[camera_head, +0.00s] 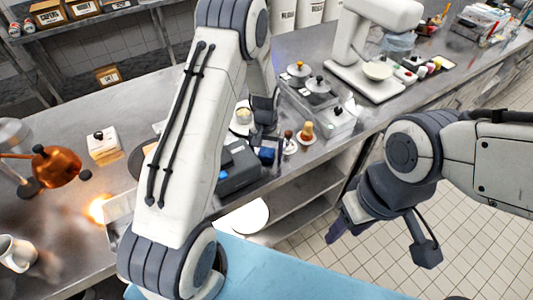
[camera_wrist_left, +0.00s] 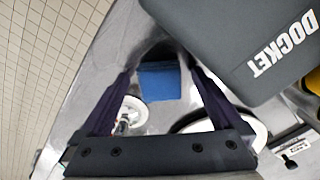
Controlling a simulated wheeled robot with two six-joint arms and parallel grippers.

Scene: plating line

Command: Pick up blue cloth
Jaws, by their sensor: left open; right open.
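The blue cloth (camera_head: 266,156) is a small folded square on the steel counter, beside the dark docket box. It also shows in the left wrist view (camera_wrist_left: 159,82), between and beyond my fingers. My left gripper (camera_head: 263,110) reaches down over the counter; in its wrist view the fingers (camera_wrist_left: 160,100) are spread apart, with nothing held between them. The cloth appears apart from both fingers. My right gripper (camera_head: 382,242) is open and empty, over the tiled floor at the right, away from the cloth.
The docket box (camera_head: 240,168) stands close to the cloth and shows large in the left wrist view (camera_wrist_left: 245,45). A small white plate (camera_head: 290,146) is at the cloth's right. Lidded containers (camera_head: 318,90) stand behind.

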